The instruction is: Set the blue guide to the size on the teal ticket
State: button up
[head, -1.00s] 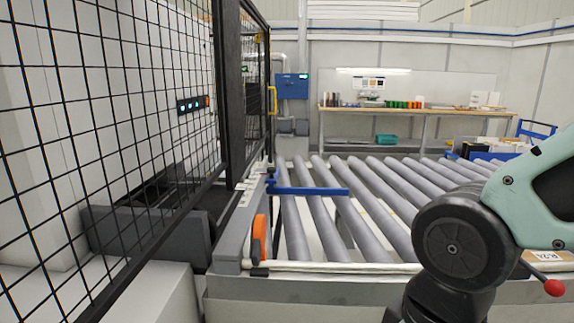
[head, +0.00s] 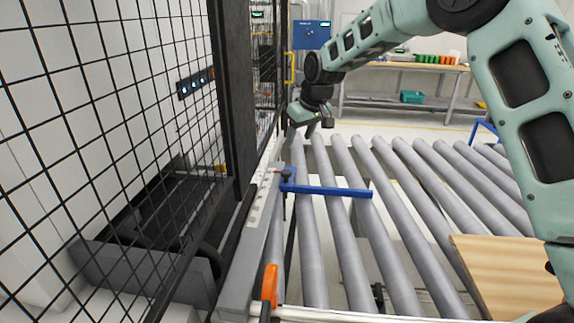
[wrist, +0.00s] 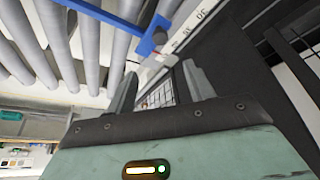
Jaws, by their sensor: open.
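The blue guide (head: 330,191) is a bar reaching from the left rail across the rollers, with a clamp block and dark knob at its rail end. It also shows at the top of the wrist view (wrist: 112,20). A pale scale strip (head: 262,195) with marks runs along the rail; its figures are too small to read surely. My gripper (head: 312,118) hangs above the rail beyond the guide. In the wrist view its two fingers (wrist: 158,85) are apart with nothing between them, and the knob lies beyond them. I cannot make out a teal ticket.
A black mesh fence (head: 110,120) stands along the left. An orange handle (head: 269,286) sits at the rail's near end. A wooden panel (head: 510,275) lies on the rollers at right. A workbench (head: 400,66) with bins stands at the back.

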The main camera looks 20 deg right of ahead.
aim_at(286, 172)
jog(key=p+x, duration=0.5)
jog(key=x, duration=1)
jog(key=shift+s, duration=0.15)
grip_shut()
jog(key=shift+f, duration=0.1)
